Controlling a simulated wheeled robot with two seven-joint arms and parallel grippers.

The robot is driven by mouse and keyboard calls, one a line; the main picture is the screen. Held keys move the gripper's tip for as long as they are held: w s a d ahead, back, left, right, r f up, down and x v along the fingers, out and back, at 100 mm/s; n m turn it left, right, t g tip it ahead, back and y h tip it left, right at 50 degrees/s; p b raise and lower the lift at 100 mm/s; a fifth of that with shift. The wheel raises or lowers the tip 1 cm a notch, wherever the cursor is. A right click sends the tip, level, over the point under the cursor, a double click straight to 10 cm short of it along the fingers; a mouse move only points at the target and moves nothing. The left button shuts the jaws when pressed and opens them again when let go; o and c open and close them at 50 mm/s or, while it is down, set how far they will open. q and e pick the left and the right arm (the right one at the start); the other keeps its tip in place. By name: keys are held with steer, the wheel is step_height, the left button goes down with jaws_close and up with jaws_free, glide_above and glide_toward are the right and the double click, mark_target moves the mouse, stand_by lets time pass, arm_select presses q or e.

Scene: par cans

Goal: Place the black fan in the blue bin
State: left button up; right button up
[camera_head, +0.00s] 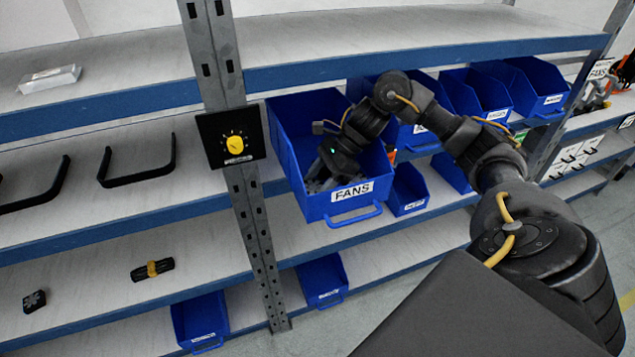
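A blue bin labelled FANS (317,207) stands out from the shelf in the middle of the head view. My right arm reaches in from the right, and my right gripper (322,178) points down inside this bin. The gripper's fingertips are small and dark there, so I cannot tell whether they are open or shut or hold anything. A small black square piece that looks like a fan (34,301) lies on the lower shelf at the far left, well away from the gripper. My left gripper is not in view.
More blue bins (477,92) stand right of the FANS bin, partly behind my arm. A metal post (252,215) with a black box and yellow dial (231,137) stands just left of it. Black handles (138,170) and a black-and-yellow part (152,269) lie on the left shelves.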

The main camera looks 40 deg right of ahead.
steer(key=o, duration=0.4)
steer(key=shift+o, duration=0.2)
steer(key=shift+r+p, duration=0.25)
steer(key=shift+p, duration=0.05)
steer(key=shift+d+r, duration=0.2)
steer(key=shift+d, duration=0.1)
steer(key=p+v, duration=0.1)
steer(key=v, duration=1)
steer(key=shift+s, duration=0.2)
